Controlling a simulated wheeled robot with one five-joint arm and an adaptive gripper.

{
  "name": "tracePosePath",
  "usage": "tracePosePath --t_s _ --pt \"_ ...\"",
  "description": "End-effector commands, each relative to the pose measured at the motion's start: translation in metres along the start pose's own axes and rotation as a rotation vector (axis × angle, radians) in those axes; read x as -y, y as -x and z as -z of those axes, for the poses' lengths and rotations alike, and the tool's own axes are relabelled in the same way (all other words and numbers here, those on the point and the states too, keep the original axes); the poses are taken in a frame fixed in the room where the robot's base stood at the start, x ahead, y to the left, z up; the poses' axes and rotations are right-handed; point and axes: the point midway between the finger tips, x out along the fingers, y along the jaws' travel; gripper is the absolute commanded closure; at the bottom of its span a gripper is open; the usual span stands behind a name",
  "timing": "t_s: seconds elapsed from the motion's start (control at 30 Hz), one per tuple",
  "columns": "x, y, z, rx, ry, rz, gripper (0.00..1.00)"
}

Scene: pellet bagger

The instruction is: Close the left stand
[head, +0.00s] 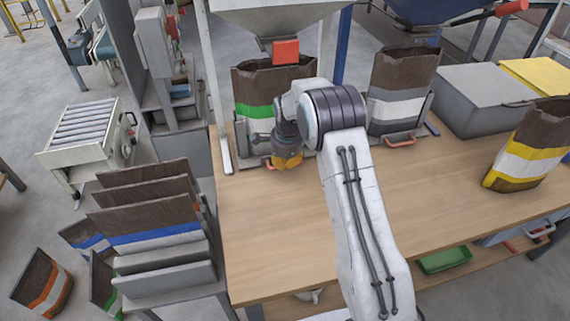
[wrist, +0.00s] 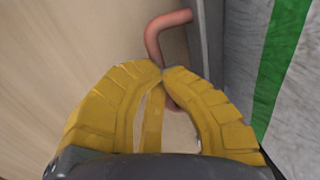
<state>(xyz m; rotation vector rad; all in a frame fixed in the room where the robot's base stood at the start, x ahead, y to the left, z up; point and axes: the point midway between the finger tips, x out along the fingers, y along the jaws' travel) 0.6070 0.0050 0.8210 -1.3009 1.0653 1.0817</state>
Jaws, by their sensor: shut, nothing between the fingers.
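The left stand holds a brown paper bag (head: 250,85) with a green and white band, which stands upright under the left hopper. In the wrist view the stand's grey side (wrist: 212,40) runs beside the bag. Its red bent handle (wrist: 168,28) sticks out over the wooden table. My gripper (head: 287,164) is low in front of the bag, with its yellow fingers shut. In the wrist view the fingertips (wrist: 163,76) meet over the lower part of the handle and hide some of it. I cannot tell whether they touch it.
A second stand with a red handle (head: 399,141) holds a grey-banded bag (head: 398,85) to the right. A yellow-banded bag (head: 530,150) and a grey bin (head: 480,100) stand farther right. The table (head: 265,235) is clear in front.

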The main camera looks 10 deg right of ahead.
Motion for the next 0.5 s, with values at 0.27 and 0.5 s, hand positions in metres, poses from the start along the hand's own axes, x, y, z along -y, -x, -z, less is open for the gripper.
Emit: tracePosePath --t_s 0.27,0.5 --pt "-0.0026 -0.0042 0.0001 0.0 0.0 -0.007 0.83" --pt "-0.0011 -0.0021 0.0 0.0 0.0 -0.003 0.69"
